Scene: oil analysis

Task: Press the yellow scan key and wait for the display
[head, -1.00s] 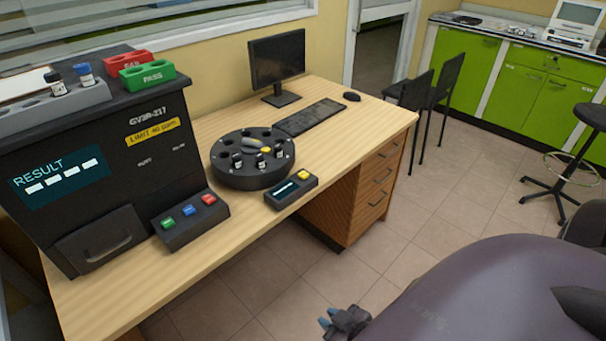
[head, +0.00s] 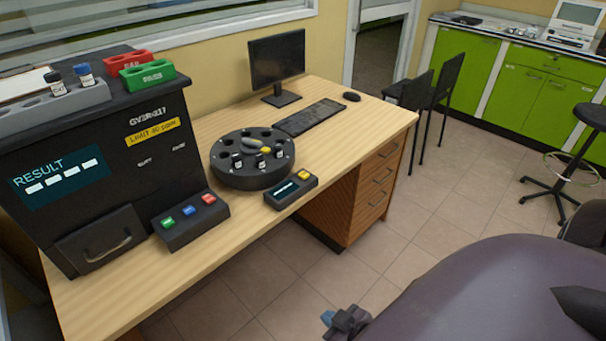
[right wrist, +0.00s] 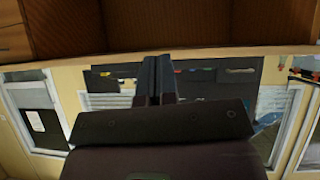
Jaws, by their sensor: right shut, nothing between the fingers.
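The yellow scan key (head: 304,175) is on the right end of a small black scanner unit (head: 291,199) at the desk's front edge. The unit's small display (head: 285,188) shows a pale line too small to read. My right gripper (head: 328,318) is low in the head view, in front of the desk and well apart from the key. It is shut and empty; its closed fingers (right wrist: 158,80) also show in the right wrist view, where the key is not seen. My left gripper is not in view.
A round black carousel (head: 251,177) with several vials stands behind the scanner. A black analyser (head: 100,120) reading RESULT with blank blocks stands left, with a green, blue and red key panel (head: 195,228). The keyboard (head: 309,118) and monitor (head: 277,60) are behind. Floor before the drawers is clear.

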